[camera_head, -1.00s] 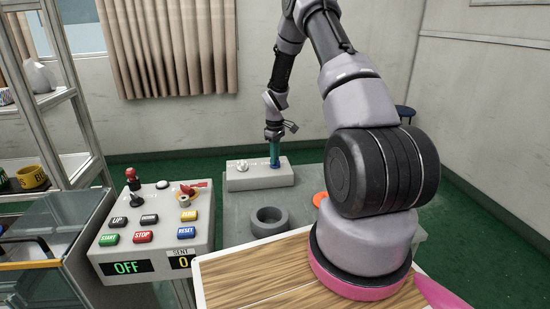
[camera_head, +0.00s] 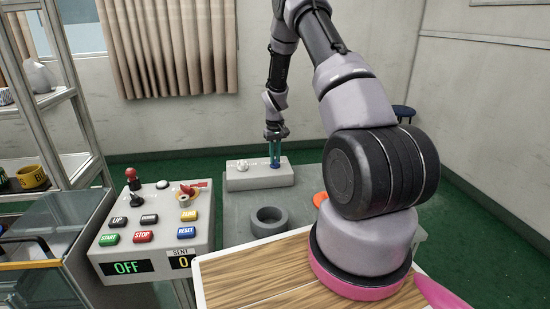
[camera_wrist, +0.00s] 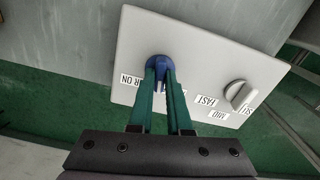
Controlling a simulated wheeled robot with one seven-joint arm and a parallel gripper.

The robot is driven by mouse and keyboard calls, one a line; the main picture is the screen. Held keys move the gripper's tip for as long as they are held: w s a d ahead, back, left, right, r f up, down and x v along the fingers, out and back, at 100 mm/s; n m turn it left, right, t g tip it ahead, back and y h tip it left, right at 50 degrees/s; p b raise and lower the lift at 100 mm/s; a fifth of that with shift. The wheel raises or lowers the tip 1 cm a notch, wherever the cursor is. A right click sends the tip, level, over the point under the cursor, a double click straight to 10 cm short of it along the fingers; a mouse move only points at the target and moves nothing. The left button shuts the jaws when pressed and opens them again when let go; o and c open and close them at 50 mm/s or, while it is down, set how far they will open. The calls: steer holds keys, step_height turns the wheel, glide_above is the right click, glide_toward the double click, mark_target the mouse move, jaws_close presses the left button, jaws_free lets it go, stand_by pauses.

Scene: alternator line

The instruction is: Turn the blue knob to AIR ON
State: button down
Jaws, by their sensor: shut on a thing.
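The blue knob (camera_wrist: 158,66) sits on a light grey box, at the tips of my gripper in the wrist view. In the head view the knob (camera_head: 275,165) is a small blue patch on the right part of the box (camera_head: 240,180). My gripper (camera_wrist: 162,74) points down at the box with its green fingers shut on the knob; it also shows in the head view (camera_head: 275,160). A label reading "R ON" (camera_wrist: 131,80) shows left of the fingers in the wrist view. The fingers hide other lettering and part of the knob.
A white knob (camera_wrist: 238,94) with labels FAST and MID is on the same box. A grey ring-shaped holder (camera_head: 269,218) and an orange disc (camera_head: 319,199) are on the grey table. A control panel (camera_head: 150,225) with several buttons stands at the left.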

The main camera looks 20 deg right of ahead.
steer(key=m, duration=0.5)
steer(key=shift+m, duration=0.3)
steer(key=m, duration=0.5)
steer(key=shift+m, duration=0.3)
steer(key=c, duration=0.9)
jaws_free()
steer(key=shift+o, duration=0.2)
steer(key=shift+r, duration=0.1)
step_height(320, 180, up, 11)
steer(key=shift+f, duration=0.2)
